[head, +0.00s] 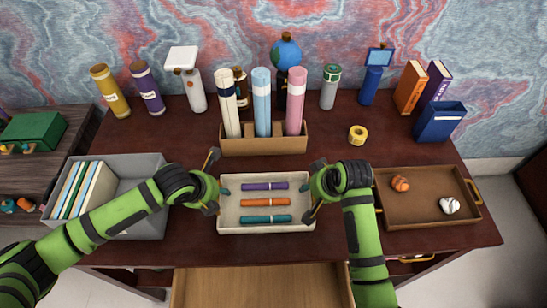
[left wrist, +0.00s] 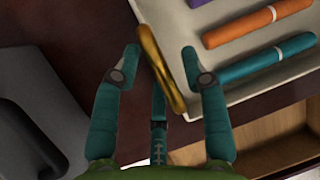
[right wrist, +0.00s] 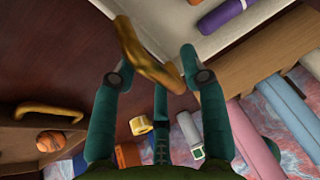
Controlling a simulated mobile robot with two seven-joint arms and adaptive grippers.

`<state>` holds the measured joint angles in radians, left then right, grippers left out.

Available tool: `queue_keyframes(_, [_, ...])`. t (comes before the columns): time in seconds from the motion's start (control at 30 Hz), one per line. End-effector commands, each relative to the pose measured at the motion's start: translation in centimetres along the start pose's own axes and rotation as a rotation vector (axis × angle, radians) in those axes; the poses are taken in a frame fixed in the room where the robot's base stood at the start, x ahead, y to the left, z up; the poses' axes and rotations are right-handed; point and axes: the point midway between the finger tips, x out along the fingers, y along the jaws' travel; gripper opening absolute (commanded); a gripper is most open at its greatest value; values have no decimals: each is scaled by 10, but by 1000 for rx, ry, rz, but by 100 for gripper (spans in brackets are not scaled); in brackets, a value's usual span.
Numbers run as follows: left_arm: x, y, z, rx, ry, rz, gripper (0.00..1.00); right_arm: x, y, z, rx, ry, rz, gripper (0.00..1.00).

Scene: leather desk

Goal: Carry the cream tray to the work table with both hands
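The cream tray (head: 265,230) lies on the dark desk at front centre, level, holding a purple pen (head: 264,186), an orange pen (head: 265,202) and a teal pen (head: 264,218). My left gripper (head: 222,190) is at its left end, my right gripper (head: 313,188) at its right end. In the left wrist view a gold handle (left wrist: 162,72) of the tray stands between the open, apart fingers. In the right wrist view the other gold handle (right wrist: 147,58) lies between the open fingers, close to one fingertip. In the head view my grippers largely hide both handles.
A grey bin (head: 140,223) with folders is left of the tray. A brown tray (head: 425,212) with two balls is to the right. A wooden holder (head: 262,146) with tall rolls stands just behind. An open drawer (head: 262,288) juts out in front.

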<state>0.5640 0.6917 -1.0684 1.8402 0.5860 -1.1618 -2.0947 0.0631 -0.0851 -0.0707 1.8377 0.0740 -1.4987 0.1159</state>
Motion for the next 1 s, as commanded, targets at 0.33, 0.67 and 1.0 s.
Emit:
queue_keyframes(0.33, [-26, 0, 1, 2, -4, -1, 44, 0, 0, 0, 0, 0, -1, 44])
queue_keyframes(0.67, [-95, 0, 1, 3, -5, -1, 44, 0, 0, 0, 0, 0, -1, 44])
queue_keyframes(1.0, [-121, 0, 0, 0, -1, 1, 44, -7, 0, 0, 0, 1, -1, 44])
